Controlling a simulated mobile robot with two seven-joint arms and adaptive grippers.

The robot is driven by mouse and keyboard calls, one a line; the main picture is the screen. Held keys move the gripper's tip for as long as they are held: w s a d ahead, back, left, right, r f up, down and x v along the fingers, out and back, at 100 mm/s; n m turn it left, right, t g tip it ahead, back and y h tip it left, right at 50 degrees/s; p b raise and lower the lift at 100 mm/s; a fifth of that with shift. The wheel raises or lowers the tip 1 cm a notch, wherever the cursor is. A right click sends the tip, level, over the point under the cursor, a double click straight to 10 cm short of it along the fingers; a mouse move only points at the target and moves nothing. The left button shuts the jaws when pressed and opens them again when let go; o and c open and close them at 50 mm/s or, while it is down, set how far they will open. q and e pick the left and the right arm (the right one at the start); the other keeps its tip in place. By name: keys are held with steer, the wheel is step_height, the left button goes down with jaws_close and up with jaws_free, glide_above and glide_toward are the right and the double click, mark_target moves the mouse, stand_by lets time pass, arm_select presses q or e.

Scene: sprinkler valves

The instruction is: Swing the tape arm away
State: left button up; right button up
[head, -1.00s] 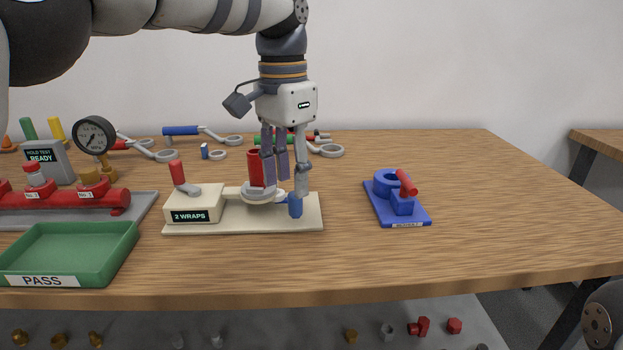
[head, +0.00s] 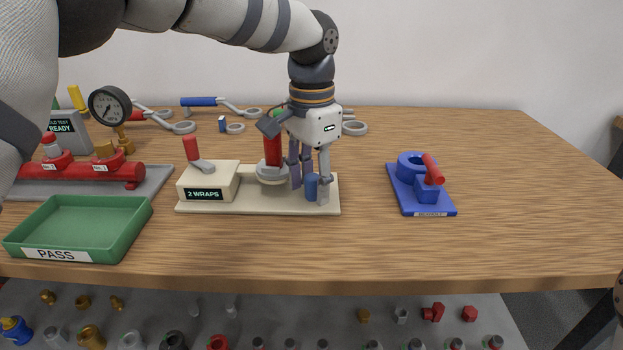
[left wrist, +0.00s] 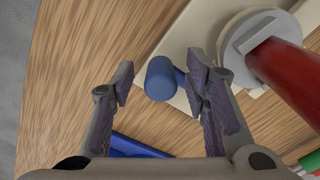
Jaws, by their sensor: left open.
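The wrapping station (head: 226,206) is a cream base with a box labelled "2 WRAPS". A red valve body (head: 272,150) stands upright in its round grey holder (head: 272,174). The tape arm's blue knob (head: 311,187) stands at the base's right end. My left gripper (head: 310,192) points down around the knob, with its fingers open. In the left wrist view the blue knob (left wrist: 161,78) sits between the open fingertips (left wrist: 161,80), with visible gaps. The rest of the tape arm is mostly hidden by the fingers. My right gripper is out of view.
A blue fixture (head: 421,187) with a red handle stands to the right. A green PASS tray (head: 77,255) is at the front left, near a pressure gauge (head: 110,105) and red manifold (head: 85,171). Wrenches (head: 205,103) lie behind. The right tabletop is clear.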

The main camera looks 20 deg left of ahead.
arm_select(q)
steer(key=shift+c, duration=0.4)
jaws_close()
steer(key=shift+w, duration=0.1)
steer(key=shift+w+d+n, duration=0.1)
steer(key=shift+d+n, duration=0.3)
steer(key=shift+n, duration=0.6)
steer(key=shift+w+d+n, duration=0.35)
steer(key=shift+d+n, duration=0.15)
steer(key=shift+n, duration=0.7)
steer(key=shift+w+d+f+n, duration=0.1)
steer(key=shift+w+d+n, duration=0.1)
steer(key=shift+n, duration=0.35)
steer(key=shift+w+d+n, duration=0.15)
steer(key=shift+d+n, duration=0.05)
steer(key=shift+n, duration=0.35)
steer(key=shift+w+d+n, duration=0.2)
steer(key=shift+w+n, duration=0.05)
steer(key=shift+n, duration=0.35)
steer(key=shift+w+d+n, duration=0.15)
steer(key=shift+w+n, duration=0.05)
steer(key=shift+n, duration=0.4)
